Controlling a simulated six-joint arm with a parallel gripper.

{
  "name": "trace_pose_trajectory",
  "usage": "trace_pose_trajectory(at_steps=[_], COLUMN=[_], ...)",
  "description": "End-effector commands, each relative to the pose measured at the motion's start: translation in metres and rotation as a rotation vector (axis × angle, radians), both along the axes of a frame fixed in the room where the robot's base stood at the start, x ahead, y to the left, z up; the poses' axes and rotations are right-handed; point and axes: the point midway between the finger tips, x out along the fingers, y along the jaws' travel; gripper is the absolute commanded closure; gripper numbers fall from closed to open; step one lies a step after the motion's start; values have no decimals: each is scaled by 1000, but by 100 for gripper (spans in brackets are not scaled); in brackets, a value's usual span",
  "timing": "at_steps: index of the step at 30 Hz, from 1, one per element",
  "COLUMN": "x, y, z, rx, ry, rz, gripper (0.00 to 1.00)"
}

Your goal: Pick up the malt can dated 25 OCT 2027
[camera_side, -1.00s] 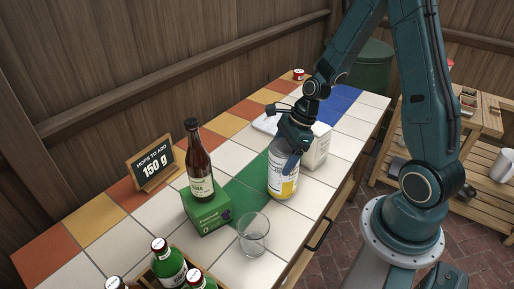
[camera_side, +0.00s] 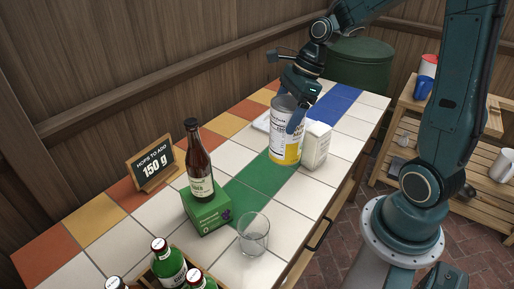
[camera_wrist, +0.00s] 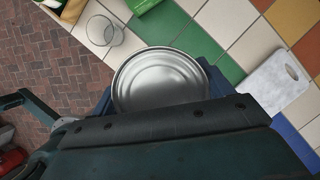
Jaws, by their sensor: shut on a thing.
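A can (camera_side: 284,138) with a white and yellow label and a bare metal rim is between the fingers of my gripper (camera_side: 296,116). My gripper is shut on it near its top. The can looks upright, and its base appears above the tiles, though the gap is hard to judge. In the wrist view, the can's round silver lid (camera_wrist: 160,80) lies between the blue fingers. The label print is too small to read, so I cannot tell the date.
A white carton (camera_side: 316,147) stands close right of the can. A white board with a hole (camera_wrist: 275,82) lies behind. Green bottles (camera_side: 168,265) stand in front.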

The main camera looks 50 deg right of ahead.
Motion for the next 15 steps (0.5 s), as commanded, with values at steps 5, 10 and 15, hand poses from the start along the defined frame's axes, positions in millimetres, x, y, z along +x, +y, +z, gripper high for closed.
trace_pose_trajectory(at_steps=[5,10,15], x=[2,2,1], y=[0,0,0], z=[28,44,51], rx=[-3,-1,-1], ry=[-11,-10,-8], rz=[3,2,2], gripper=[92,92,92])
